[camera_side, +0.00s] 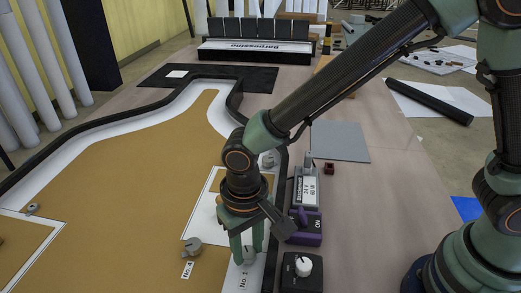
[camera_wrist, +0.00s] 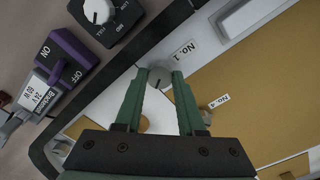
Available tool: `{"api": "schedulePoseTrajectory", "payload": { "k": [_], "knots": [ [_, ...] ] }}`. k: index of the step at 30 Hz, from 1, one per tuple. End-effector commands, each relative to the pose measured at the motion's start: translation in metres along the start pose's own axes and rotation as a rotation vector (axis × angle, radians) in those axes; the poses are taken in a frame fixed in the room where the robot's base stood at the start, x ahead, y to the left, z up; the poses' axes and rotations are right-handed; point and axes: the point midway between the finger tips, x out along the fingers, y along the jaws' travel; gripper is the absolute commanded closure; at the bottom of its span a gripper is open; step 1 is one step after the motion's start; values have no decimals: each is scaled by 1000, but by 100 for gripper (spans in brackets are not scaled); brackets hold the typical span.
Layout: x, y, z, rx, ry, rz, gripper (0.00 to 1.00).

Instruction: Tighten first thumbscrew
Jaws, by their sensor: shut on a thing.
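The first thumbscrew, a grey knob (camera_wrist: 159,78), sits on the white strip by its "No. 1" label (camera_wrist: 183,54) in the wrist view. My gripper (camera_wrist: 159,74) points down with its two green fingers on either side of the knob, shut on it. In the side view my gripper (camera_side: 247,258) is low at the right edge of the lightbox, and its fingers partly cover the thumbscrew (camera_side: 247,262). The fourth thumbscrew (camera_side: 193,247) stands to the left by its "No. 4" label (camera_side: 187,270). The lightbox has a tan face (camera_side: 130,180) and a black rim.
A purple ON/OFF switch box (camera_side: 305,228) and a black box with a white dial (camera_side: 303,266) stand just right of the lightbox. A grey mat (camera_side: 339,141) lies beyond them. A black lettered sign (camera_side: 257,50) is at the back. Table to their right is mostly clear.

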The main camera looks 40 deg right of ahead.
Motion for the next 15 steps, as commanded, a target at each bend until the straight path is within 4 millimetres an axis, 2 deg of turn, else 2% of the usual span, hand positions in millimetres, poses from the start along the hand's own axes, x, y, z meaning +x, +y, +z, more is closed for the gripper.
{"api": "schedulePoseTrajectory", "payload": {
  "k": [6,15],
  "knots": [
    [-2,0,-1,195,2,-2,100],
    [-2,0,-1,398,1,-2,100]
  ]
}}
